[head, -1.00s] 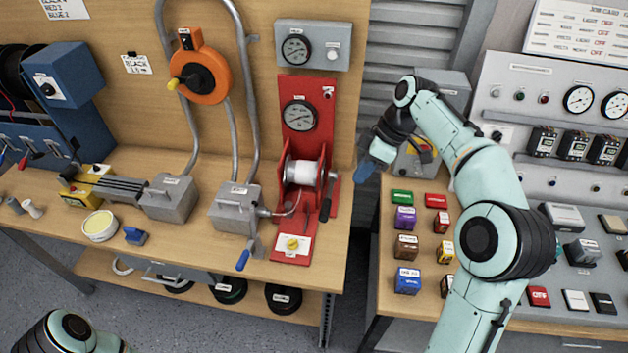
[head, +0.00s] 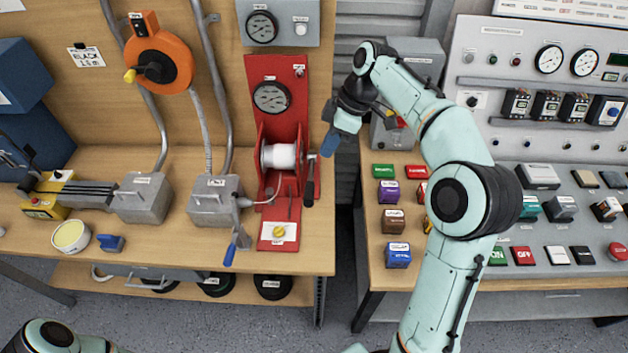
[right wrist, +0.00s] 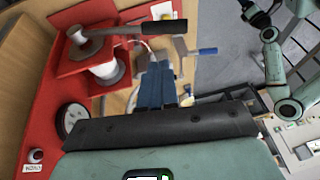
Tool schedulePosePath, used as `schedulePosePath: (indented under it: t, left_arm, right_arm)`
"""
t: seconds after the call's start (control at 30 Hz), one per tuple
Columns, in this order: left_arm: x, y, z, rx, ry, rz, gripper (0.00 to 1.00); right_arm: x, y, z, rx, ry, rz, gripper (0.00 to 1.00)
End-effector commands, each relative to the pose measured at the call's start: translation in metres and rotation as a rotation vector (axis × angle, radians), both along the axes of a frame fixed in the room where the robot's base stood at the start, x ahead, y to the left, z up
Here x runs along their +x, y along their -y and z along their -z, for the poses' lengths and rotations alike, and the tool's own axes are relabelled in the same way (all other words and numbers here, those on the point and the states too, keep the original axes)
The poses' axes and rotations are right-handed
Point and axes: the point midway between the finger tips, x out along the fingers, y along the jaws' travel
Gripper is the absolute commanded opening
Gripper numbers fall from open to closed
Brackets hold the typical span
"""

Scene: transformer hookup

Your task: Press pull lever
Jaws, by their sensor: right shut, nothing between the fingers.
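A red winch panel (head: 277,110) stands on the left bench with a white spool (head: 282,156). A lever with a black handle (head: 310,180) is on the spool's right side. It crosses the top of the right wrist view (right wrist: 140,30). A grey box (head: 215,203) left of the winch has a lever with a blue handle (head: 230,254), also in the right wrist view (right wrist: 207,51). Which one is the pull lever I cannot tell. My right gripper (head: 328,143), with blue fingers (right wrist: 157,85), is shut and empty, right of the spool and near the black handle. My left gripper is not in view.
An orange reel (head: 160,62) and gauges are on the back board. A second bench on the right holds coloured blocks (head: 392,220) and a grey control panel (head: 545,120). A gap separates the benches.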

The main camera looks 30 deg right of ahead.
Motion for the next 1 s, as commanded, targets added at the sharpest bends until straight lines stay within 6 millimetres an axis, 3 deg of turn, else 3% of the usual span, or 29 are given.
schedulePosePath:
  t: [0.03,0.2,0.43,0.63,1.0]
  left_arm:
    - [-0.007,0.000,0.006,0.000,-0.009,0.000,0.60]
    - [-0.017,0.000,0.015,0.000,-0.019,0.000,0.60]
    - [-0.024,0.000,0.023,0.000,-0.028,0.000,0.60]
    - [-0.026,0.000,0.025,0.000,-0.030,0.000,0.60]
    - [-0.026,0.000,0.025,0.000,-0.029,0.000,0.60]
  right_arm:
    - [-0.001,-0.005,0.015,0.001,-0.009,-0.002,0.00]
    - [0.002,-0.019,0.050,0.001,-0.009,-0.002,0.00]
    - [0.001,-0.033,0.086,0.000,-0.006,-0.001,0.00]
    - [-0.002,-0.039,0.100,0.000,-0.002,0.000,0.00]
    - [-0.002,-0.040,0.101,0.000,-0.002,0.000,0.00]
